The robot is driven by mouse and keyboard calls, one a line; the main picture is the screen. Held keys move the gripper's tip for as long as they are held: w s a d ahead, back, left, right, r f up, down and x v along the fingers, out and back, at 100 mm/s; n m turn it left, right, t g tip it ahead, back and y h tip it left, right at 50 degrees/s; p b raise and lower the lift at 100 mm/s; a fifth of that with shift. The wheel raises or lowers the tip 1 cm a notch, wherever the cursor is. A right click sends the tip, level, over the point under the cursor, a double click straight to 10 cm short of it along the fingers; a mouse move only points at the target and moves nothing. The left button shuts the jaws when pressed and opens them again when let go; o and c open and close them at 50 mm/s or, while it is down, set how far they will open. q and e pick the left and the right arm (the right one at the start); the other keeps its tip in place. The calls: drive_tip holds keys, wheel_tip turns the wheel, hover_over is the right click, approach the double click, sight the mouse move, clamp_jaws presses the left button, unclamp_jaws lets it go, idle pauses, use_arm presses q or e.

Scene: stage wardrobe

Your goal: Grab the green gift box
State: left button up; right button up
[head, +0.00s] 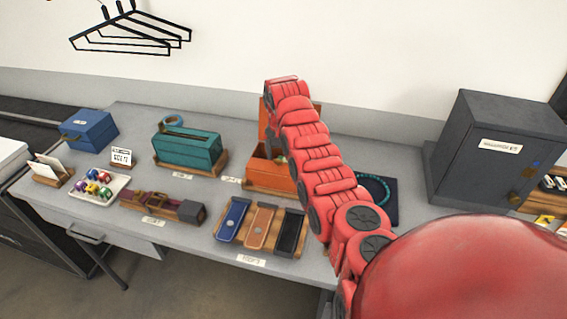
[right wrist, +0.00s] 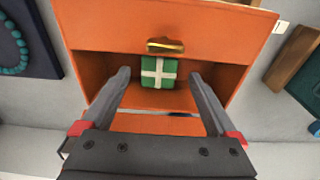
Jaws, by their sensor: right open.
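The green gift box (right wrist: 159,72), with a white ribbon cross, sits inside an open orange box (right wrist: 92,30) in the right wrist view. My right gripper (right wrist: 158,80) is open, with one finger on each side of the green box and a visible gap to it on both sides. I cannot tell how deep the fingertips reach. In the head view the orange box (head: 270,178) stands at the table's middle, its lid raised at the back. My left gripper is out of view.
A teal box (head: 187,149) stands left of the orange box. A tray of phone-like cases (head: 262,229) lies in front. A dark necklace pad (head: 385,198) lies to the right, and a grey cabinet (head: 490,150) stands beyond it.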

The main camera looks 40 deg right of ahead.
drive_tip(key=shift+w+d+f+p, duration=0.15)
drive_tip(key=shift+d+f+p, duration=0.1)
drive_tip(key=shift+f, duration=0.6)
drive_tip(key=shift+w+d+f+p, duration=0.1)
drive_tip(key=shift+f+p, duration=0.15)
drive_tip(key=shift+f, duration=0.6)
drive_tip(key=c, duration=1.4)
drive_tip(key=shift+c, duration=0.2)
drive_tip(key=shift+r, duration=0.15)
